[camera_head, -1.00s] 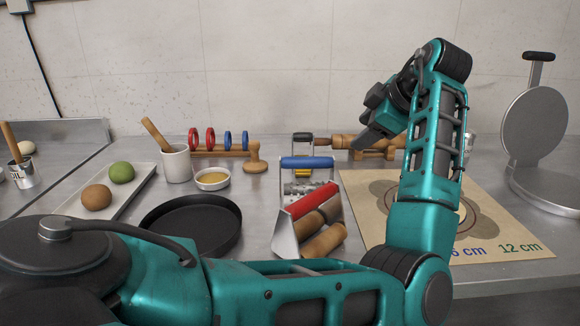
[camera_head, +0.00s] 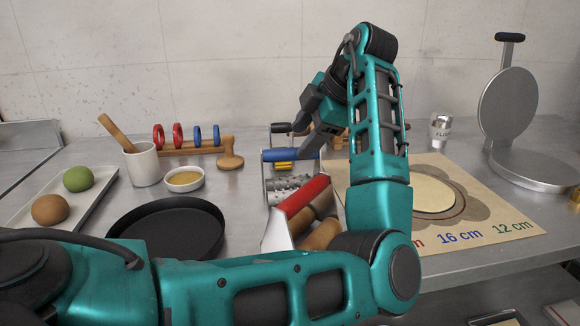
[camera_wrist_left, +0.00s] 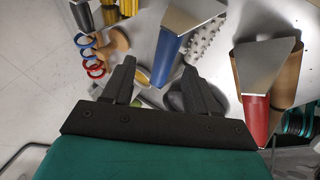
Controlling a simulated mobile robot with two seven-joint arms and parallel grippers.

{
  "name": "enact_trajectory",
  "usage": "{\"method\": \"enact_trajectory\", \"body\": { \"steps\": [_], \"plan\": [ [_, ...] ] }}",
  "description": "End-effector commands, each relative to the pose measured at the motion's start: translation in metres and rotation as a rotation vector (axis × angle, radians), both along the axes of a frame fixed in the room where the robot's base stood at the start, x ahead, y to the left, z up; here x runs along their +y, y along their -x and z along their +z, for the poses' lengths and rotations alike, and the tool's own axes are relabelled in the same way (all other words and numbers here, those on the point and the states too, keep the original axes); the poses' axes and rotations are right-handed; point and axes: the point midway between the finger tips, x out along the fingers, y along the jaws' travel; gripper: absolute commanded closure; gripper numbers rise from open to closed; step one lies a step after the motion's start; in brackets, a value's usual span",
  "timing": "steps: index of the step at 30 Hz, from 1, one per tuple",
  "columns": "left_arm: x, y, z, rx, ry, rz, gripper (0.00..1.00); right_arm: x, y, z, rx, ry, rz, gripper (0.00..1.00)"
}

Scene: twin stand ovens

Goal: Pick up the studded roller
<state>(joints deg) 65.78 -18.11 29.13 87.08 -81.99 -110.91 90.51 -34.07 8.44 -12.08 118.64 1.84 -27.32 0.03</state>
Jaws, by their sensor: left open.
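The studded roller (camera_head: 293,189) has a silver studded cylinder in a metal frame with a blue handle (camera_head: 282,155) on top. It stands on the steel counter behind a red-handled roller. In the left wrist view the blue handle (camera_wrist_left: 164,58) lies ahead between the fingertips, with the studs (camera_wrist_left: 205,38) beside it to the right. My left gripper (camera_head: 306,150) is open and empty, close by the right end of the blue handle; I cannot tell whether it touches. My arm hides part of the area to the right. My right gripper is not in view.
The red-handled roller (camera_head: 303,196) with wooden cylinders stands just in front. A black pan (camera_head: 165,228), a sauce bowl (camera_head: 184,180) and a mug (camera_head: 142,165) are to the left. A sizing mat (camera_head: 490,210) with dough and a round press (camera_head: 508,105) are to the right.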

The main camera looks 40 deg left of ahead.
Motion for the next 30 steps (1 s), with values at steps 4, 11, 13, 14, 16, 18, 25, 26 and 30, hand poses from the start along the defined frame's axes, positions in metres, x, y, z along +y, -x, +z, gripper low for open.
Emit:
{"method": "enact_trajectory", "body": {
  "steps": [4, 11, 13, 14, 16, 18, 25, 26, 30],
  "plan": [
    [0.005, 0.001, -0.007, -0.002, 0.000, 0.000, 0.42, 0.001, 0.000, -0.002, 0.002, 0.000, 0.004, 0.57],
    [0.016, 0.006, -0.031, 0.001, 0.000, 0.001, 0.42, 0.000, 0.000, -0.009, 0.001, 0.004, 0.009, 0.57],
    [0.022, 0.008, -0.041, 0.002, 0.000, 0.000, 0.42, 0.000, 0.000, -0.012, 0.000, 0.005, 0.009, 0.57],
    [0.024, 0.008, -0.044, 0.001, -0.001, 0.000, 0.42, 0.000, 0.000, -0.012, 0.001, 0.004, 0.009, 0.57],
    [0.028, 0.008, -0.049, 0.001, -0.001, 0.000, 0.42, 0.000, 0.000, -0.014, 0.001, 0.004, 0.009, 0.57],
    [0.030, 0.008, -0.051, 0.001, 0.000, -0.001, 0.42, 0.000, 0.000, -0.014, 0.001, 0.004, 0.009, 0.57],
    [0.030, 0.008, -0.050, -0.001, 0.000, -0.002, 0.48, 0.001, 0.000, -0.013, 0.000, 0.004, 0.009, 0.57],
    [0.030, 0.008, -0.050, -0.001, 0.000, -0.002, 0.51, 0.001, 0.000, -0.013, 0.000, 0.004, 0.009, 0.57],
    [0.030, 0.008, -0.050, -0.001, 0.000, -0.002, 0.64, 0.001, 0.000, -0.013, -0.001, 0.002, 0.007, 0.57]
  ]
}}
